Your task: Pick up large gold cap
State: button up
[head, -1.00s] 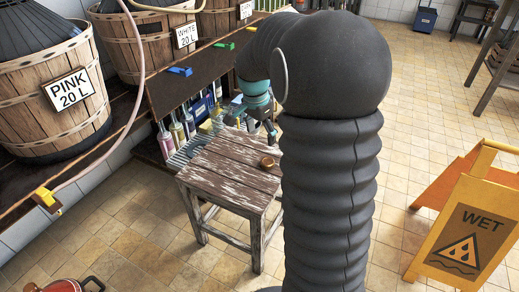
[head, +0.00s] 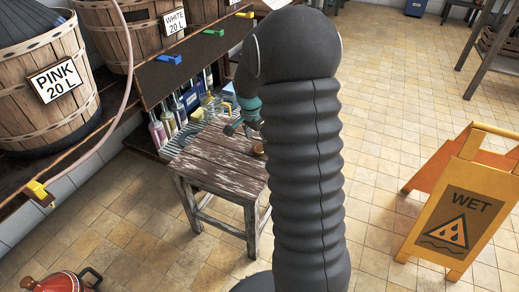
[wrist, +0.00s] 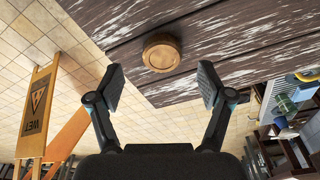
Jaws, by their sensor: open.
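The large gold cap (wrist: 161,53) is a round, brownish-gold disc lying on the worn wooden stool (head: 215,168). In the head view the cap (head: 259,151) is partly hidden behind my arm at the stool's right side. My gripper (wrist: 160,85) is open and empty in the wrist view. The cap lies beyond the fingertips, roughly midway between them, and is not touched. In the head view my gripper (head: 240,130) is above the stool's far edge, left of the cap.
A yellow wet-floor sign (head: 455,205) stands at right. A red pot (head: 62,282) is at lower left. Tiled floor is open between stool and sign.

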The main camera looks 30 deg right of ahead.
aim_at(260, 148)
jog(key=shift+w+d+f, duration=0.15)
jog(key=shift+d+f, duration=0.05)
jog(key=shift+f, duration=0.75)
jog(key=shift+w+d+f, duration=0.1)
jog(key=shift+d+f, duration=0.1)
jog(key=shift+f, duration=0.75)
jog(key=c, duration=1)
jog(key=shift+c, duration=0.2)
jog(key=shift+r, duration=0.15)
jog(key=shift+r, duration=0.6)
notch_tip(260, 148, up, 3)
jog(key=s+d+r, duration=0.5)
jog(key=d+r, duration=0.1)
jog(key=d, duration=0.4)
jog(key=shift+s+r, duration=0.3)
jog(key=shift+s, duration=0.05)
